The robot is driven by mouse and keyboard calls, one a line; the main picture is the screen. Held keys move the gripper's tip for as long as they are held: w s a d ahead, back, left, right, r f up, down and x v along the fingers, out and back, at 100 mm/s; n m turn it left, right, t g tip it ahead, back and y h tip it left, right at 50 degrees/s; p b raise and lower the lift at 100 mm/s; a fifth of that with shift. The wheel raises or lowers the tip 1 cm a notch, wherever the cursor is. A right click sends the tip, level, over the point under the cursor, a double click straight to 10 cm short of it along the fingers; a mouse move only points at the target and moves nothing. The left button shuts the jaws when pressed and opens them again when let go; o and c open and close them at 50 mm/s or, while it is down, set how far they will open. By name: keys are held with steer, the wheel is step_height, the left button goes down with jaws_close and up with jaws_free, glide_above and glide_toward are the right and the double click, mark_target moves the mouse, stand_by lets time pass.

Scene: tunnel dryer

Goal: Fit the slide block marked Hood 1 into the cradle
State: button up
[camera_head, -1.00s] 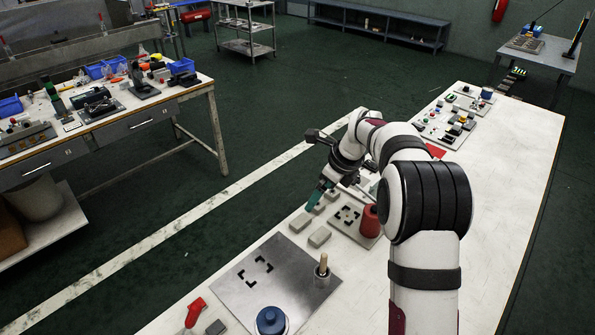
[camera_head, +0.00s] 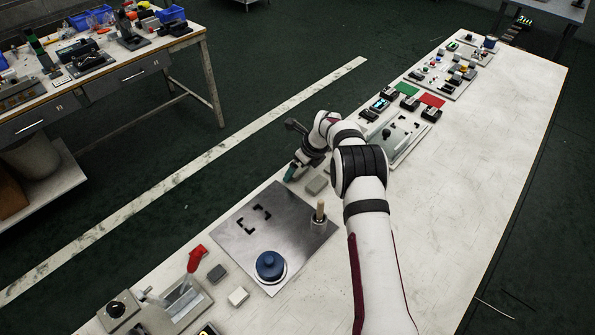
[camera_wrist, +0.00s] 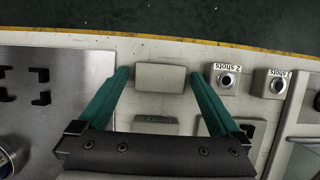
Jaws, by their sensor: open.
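My gripper (camera_wrist: 160,76) is open; its two teal fingertips stand on either side of a plain grey block (camera_wrist: 160,79) in the wrist view, with a small gap on each side. I cannot tell how far the tips are above the bench. No marking shows on that block. Another grey block (camera_wrist: 155,120) carries lettering, partly hidden by my gripper. In the head view my gripper (camera_head: 290,172) is low at the bench's left edge, with a grey block (camera_head: 316,185) beside it. Black corner brackets (camera_head: 269,213), possibly the cradle, stand on a steel plate (camera_head: 232,236).
Two labelled grey blocks with round sockets (camera_wrist: 228,82) stand right of the fingers. A blue knob (camera_head: 270,265) and a wooden-handled tool in a cup (camera_head: 320,212) stand on the steel plate. A red-handled clamp (camera_head: 197,258) is nearer. The bench's right side is clear.

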steer(key=shift+r, duration=0.1)
jaws_close()
stand_by(0.3)
